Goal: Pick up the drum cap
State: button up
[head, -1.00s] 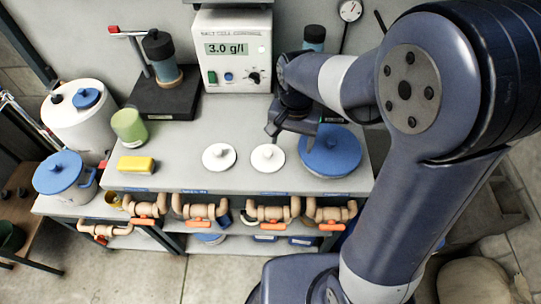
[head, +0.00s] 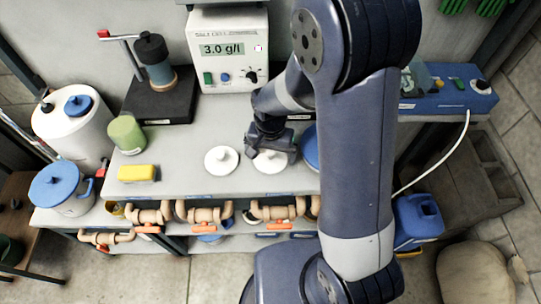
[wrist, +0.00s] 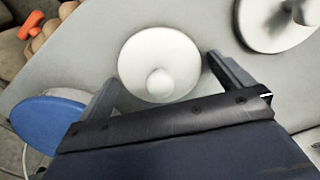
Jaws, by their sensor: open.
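Two white round caps with centre knobs lie on the grey bench. The right-hand white cap (head: 268,165) is partly hidden under my gripper (head: 270,150). In the wrist view this white cap (wrist: 150,48) lies between the two fingertips of my gripper (wrist: 162,68), its knob facing up towards the camera. My gripper is open, with a finger on each side and nothing held. Whether the fingers touch the cap I cannot tell. The other white cap (head: 221,160) lies to the left, and at the upper right in the wrist view (wrist: 275,22).
A blue lid (head: 310,148) lies close on the right, partly behind my arm. A yellow sponge (head: 137,173), a green cup (head: 127,134) and a meter box (head: 228,50) stand on the bench. A white drum (head: 75,125) and blue-lidded pot (head: 62,187) are left. Pipes line the front edge.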

jog(key=shift+c, duration=0.4)
jog(key=c, duration=0.7)
